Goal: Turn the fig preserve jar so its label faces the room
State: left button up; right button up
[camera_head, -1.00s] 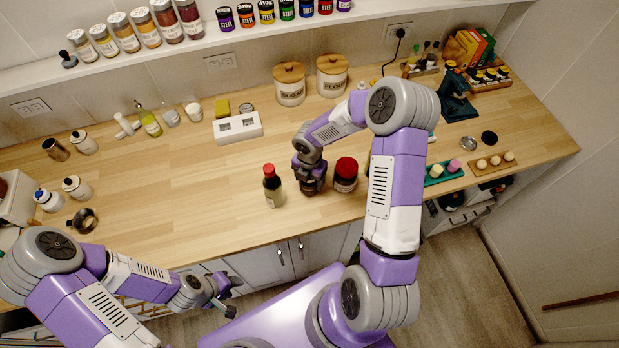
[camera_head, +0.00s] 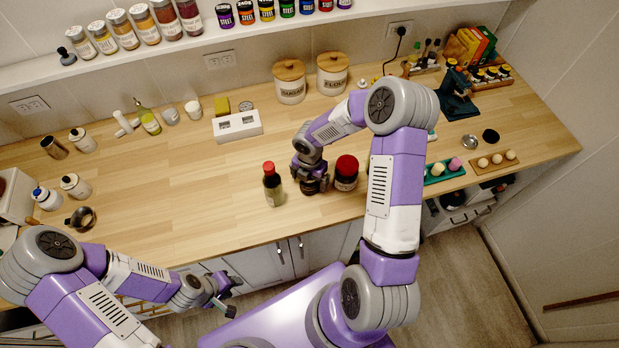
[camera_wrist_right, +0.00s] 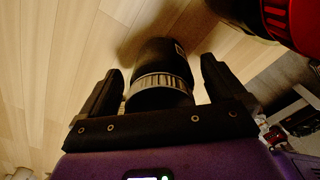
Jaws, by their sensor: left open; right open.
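A dark jar (camera_wrist_right: 160,60) with a ribbed silver lid band lies between the two fingers of my right gripper (camera_wrist_right: 160,85) in the right wrist view. A gap shows beside the jar at each finger. A small pale patch, perhaps a label edge, shows on its right side; no text is legible, so I cannot confirm it is the fig preserve. In the head view my right gripper (camera_head: 311,182) covers most of this jar, over the counter's front part. My left gripper (camera_head: 232,297) is open and empty, in front of the counter edge.
A red-lidded jar (camera_head: 346,173) stands close on the right of the right gripper, and a red-capped bottle (camera_head: 273,186) close on its left. Canisters (camera_head: 290,83) stand at the back.

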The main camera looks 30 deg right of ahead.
notch_tip(320, 180, up, 7)
jog(key=shift+r+p, duration=0.15)
jog(key=shift+p, duration=0.25)
jog(key=shift+r, duration=0.15)
